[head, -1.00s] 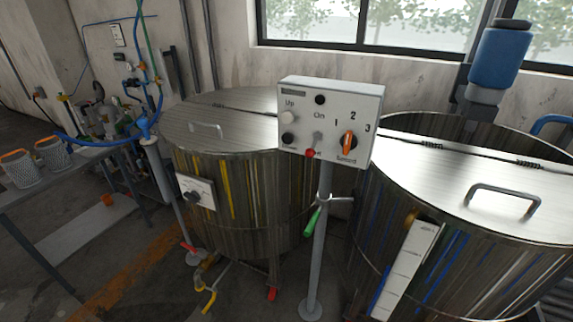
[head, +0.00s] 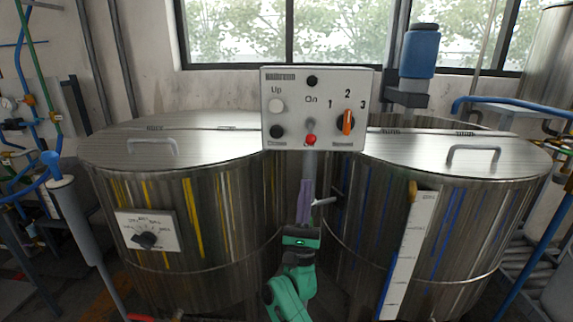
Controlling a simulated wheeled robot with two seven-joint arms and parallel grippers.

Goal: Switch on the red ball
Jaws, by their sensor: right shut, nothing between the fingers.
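The red ball (head: 311,140) is the tip of a toggle lever low in the middle of the white control panel (head: 292,90). The lever points down, away from the "On" label above it. The ball covers part of the label at the lower edge. My right gripper (head: 306,184), with purple fingers on a green wrist, is below the panel in front of its post. Its fingers are shut and empty, pointing up, with a gap between them and the ball. My left gripper is out of view.
The panel also has a white button (head: 276,105), black buttons and an orange speed knob (head: 347,122). Steel vats with lids, the left vat (head: 230,220) and right vat (head: 470,215), stand close behind on either side. A blue motor (head: 420,52) rises at the back.

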